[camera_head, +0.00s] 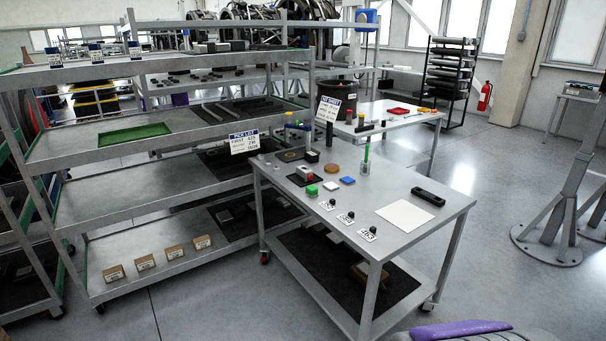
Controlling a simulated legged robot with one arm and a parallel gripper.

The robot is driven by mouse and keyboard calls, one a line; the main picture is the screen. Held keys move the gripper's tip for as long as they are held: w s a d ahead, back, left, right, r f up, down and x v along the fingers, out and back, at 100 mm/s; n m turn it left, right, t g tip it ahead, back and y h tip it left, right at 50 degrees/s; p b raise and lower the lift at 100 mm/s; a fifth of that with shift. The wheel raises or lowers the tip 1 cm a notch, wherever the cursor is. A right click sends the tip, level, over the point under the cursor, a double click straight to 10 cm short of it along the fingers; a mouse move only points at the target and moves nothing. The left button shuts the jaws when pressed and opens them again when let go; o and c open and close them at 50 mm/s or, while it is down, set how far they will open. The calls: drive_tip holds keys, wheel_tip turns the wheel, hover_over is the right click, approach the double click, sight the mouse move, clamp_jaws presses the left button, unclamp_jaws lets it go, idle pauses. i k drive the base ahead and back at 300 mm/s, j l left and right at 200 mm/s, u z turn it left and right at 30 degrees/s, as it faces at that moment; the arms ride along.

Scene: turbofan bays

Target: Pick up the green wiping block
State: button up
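A small green block (312,190), which looks like the green wiping block, sits on the near left part of the grey metal table (390,188). A white block (331,186) lies just right of it, and a blue block (347,180) lies further right. The green block's top and near side show, and nothing covers it. My gripper is not in view.
A box with a red top (305,173) stands behind the green block. A white sheet (404,215) and a black bar (428,196) lie to the right.

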sight(312, 191)
drive_tip(key=i+j+z, duration=0.4)
drive_tip(key=i+j, duration=0.55)
drive_tip(key=i, duration=0.25)
drive_tip(key=i+j+z, duration=0.4)
drive_tip(key=i+j, duration=0.6)
drive_tip(key=j, duration=0.25)
